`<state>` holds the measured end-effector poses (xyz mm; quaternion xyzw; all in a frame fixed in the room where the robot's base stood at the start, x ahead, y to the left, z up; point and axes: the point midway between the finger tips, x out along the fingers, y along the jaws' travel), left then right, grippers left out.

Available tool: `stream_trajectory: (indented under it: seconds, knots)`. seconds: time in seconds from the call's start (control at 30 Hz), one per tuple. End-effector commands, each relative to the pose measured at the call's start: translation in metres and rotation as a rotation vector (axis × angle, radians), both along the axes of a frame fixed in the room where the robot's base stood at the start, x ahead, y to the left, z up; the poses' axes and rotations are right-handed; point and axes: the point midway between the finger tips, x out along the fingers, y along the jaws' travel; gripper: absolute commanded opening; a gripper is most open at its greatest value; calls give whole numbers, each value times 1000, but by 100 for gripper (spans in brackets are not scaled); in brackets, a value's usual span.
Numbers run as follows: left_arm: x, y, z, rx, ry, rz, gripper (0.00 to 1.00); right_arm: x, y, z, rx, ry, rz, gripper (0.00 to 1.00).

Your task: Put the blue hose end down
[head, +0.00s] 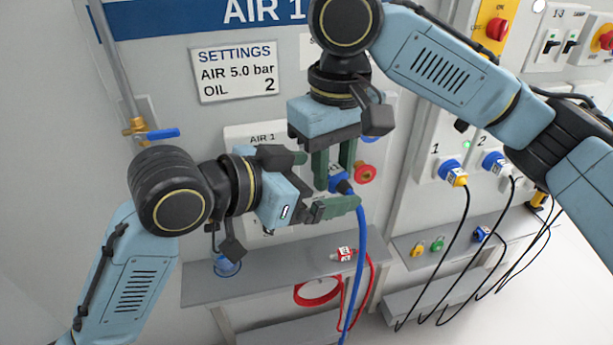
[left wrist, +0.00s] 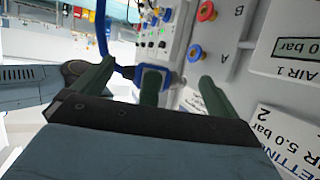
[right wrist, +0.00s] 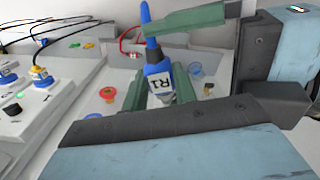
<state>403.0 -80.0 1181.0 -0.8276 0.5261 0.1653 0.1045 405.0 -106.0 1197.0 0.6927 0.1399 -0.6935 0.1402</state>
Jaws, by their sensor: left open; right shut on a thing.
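The blue hose end (head: 339,183) is a blue connector with a white label reading R1 in the right wrist view (right wrist: 160,78). My right gripper (head: 335,180) points down and is shut on it, in front of the AIR 1 panel and above the shelf. The blue hose (head: 359,250) hangs down from it past the shelf edge. My left gripper (head: 328,180) is open, with its fingers on either side of the hose end. In the left wrist view the hose end (left wrist: 153,78) lies between those fingers; I cannot tell whether they touch it.
The grey shelf (head: 270,255) below bears a blue round fitting (head: 227,266) and a red-and-white connector (head: 343,253) with a red hose. A red knob (head: 365,173) is close behind the grippers. A blue-handled valve (head: 160,133) is at left. Black cables hang at right.

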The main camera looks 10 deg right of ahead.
Motion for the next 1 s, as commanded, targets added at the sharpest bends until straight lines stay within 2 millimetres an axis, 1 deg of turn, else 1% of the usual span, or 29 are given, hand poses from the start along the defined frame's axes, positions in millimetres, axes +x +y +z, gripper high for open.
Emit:
stream_trajectory:
  seconds: [0.1, 0.13, 0.47, 0.5, 0.6, 0.7, 1.0]
  knots:
    - [0, 0, 0, 0, 0, 0, 98, 0, 0, 0, 0, 0, 0, 0]
    - [0, 0, 0, 0, 0, 0, 96, 0, 0, 0, 0, 0, 0, 0]
    - [1, 1, 0, 0, 0, 2, 52, 0, 0, 0, 0, 1, 1, 0]
    - [1, 1, 1, -1, -1, 3, 49, 0, 0, 0, 0, 1, 1, 29]
    - [1, 1, 1, -1, -1, 4, 48, 0, 0, 0, -2, 1, 1, 42]
    - [1, 1, 1, -1, -1, 3, 48, 0, 0, 0, 0, 1, 1, 53]
    - [0, 0, 1, -2, 0, 0, 48, 0, 0, 2, 0, -1, 0, 53]
